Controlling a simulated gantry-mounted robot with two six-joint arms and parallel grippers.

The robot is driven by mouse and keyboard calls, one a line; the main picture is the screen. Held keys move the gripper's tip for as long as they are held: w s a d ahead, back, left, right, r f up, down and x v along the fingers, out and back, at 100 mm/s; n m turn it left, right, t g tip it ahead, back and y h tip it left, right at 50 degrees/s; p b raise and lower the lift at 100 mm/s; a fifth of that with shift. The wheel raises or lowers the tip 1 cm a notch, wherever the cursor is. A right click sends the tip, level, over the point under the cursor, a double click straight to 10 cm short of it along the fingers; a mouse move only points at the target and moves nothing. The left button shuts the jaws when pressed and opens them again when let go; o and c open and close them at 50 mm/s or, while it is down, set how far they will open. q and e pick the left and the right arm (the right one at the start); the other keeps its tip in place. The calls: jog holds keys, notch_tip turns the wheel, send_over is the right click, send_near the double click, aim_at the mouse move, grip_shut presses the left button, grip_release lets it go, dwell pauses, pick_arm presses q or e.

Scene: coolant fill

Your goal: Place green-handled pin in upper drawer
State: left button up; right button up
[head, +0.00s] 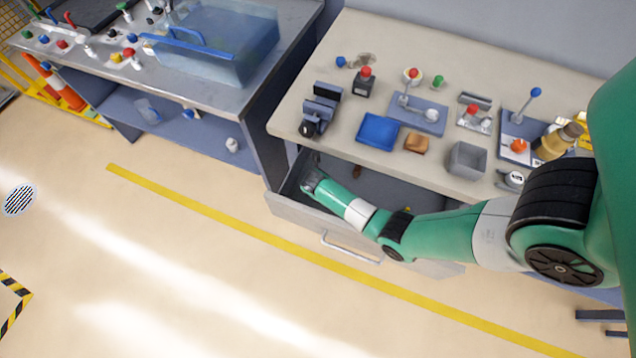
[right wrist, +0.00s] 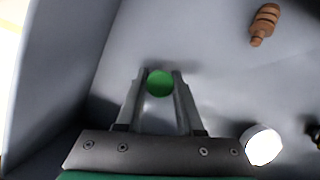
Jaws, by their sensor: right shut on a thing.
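The green-handled pin shows in the right wrist view as a round green knob (right wrist: 159,83); the rest of it is hidden beneath the knob. My right gripper (right wrist: 160,76) is shut on this knob, one finger on each side. The upper drawer (head: 300,212) is pulled open under the bench, and my right arm reaches down into it in the head view. The grey drawer floor (right wrist: 210,50) lies below the fingers. I cannot tell whether the pin touches it. My left gripper is not in view.
Inside the drawer are a brown ribbed handle (right wrist: 264,22), a white round piece (right wrist: 263,145) and a dark item at the right edge. The drawer's side wall (right wrist: 60,70) is left of the gripper. The bench top (head: 300,95) above holds a blue tray (head: 378,131) and several fixtures.

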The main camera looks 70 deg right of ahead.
jog(key=shift+f, duration=0.2)
jog(key=o, duration=1)
jog(key=shift+o, duration=0.2)
jog(key=shift+r, duration=0.1)
jog(key=p+v, duration=0.6)
jog(key=v, duration=0.6)
jog(key=shift+a, duration=0.1)
